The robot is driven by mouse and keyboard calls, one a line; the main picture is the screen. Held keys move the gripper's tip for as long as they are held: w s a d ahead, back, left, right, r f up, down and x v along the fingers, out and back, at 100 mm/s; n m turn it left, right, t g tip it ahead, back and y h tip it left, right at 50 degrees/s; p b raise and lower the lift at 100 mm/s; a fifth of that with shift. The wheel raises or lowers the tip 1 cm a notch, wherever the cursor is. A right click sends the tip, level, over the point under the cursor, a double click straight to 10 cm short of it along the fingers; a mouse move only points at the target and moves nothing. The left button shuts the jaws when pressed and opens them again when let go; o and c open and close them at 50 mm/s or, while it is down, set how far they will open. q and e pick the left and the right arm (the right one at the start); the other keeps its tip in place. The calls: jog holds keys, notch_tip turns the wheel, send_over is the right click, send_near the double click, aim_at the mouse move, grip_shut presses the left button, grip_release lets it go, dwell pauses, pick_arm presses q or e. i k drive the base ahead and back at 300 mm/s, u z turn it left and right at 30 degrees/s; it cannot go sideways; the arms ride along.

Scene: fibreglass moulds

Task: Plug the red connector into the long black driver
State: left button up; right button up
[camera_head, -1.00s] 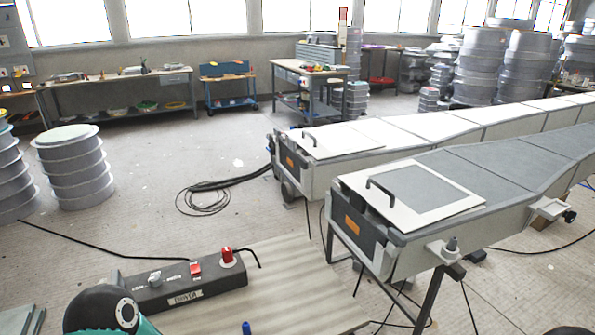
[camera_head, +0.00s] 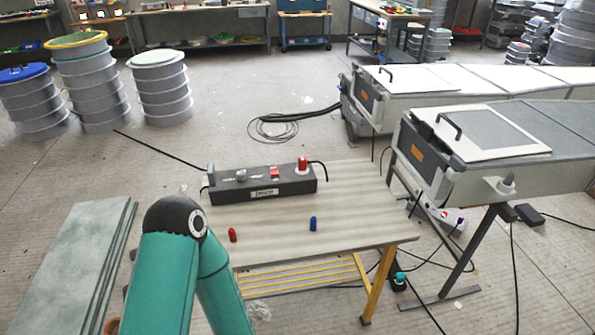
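The long black driver (camera_head: 262,187) lies along the back of a light wooden table, with a pale label on its front. A red switch (camera_head: 274,172), a grey knob (camera_head: 241,175) and a red cap-like piece (camera_head: 302,165) sit on its top. A small red connector (camera_head: 232,235) lies on the table in front of the driver, near the left side and close to my teal arm. A small blue connector (camera_head: 312,223) stands or lies to its right; I cannot tell which. Neither of my grippers shows.
The wooden table (camera_head: 362,215) has free room at its right. Grey-green panels (camera_head: 75,255) are stacked at the left. Long moulds (camera_head: 530,150) on stands rise at the right. Black cables (camera_head: 285,128) lie on the floor behind the table. Stacked drums (camera_head: 160,88) stand at the back left.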

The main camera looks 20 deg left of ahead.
aim_at(224, 188)
jog(key=u, duration=0.75)
jog(key=i, duration=0.6)
jog(key=z, duration=1.05)
